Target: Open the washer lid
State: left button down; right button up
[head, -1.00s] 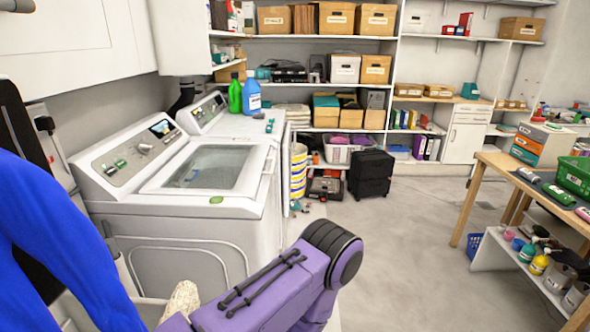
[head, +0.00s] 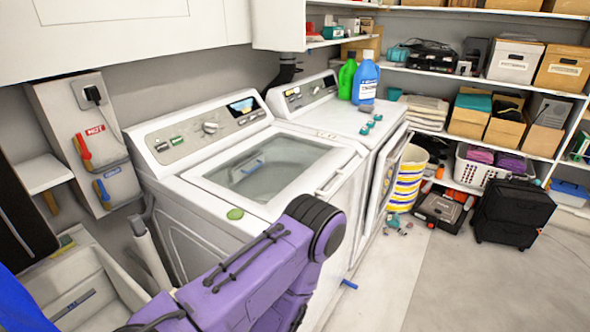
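The white top-loading washer (head: 175,205) stands in the middle of the head view, with a control panel along its back. Its lid (head: 210,185) is closed, with a white frame around a glass window. My purple arm reaches up from the bottom, in front of the washer, and its dark joint overlaps the washer's front right corner. I see neither gripper's fingertips. A bit of blue shows at the lower left edge.
A second white machine (head: 345,118) stands to the right, with green (head: 347,78) and blue (head: 366,80) bottles on top. A sink (head: 85,275) is at the lower left. A yellow-striped bucket (head: 408,180) and black case (head: 511,212) stand right. The floor (head: 450,270) at the lower right is clear.

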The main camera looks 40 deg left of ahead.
aim_at(312, 179)
jog(key=u, duration=0.95)
jog(key=i, duration=0.85)
jog(key=u, duration=1)
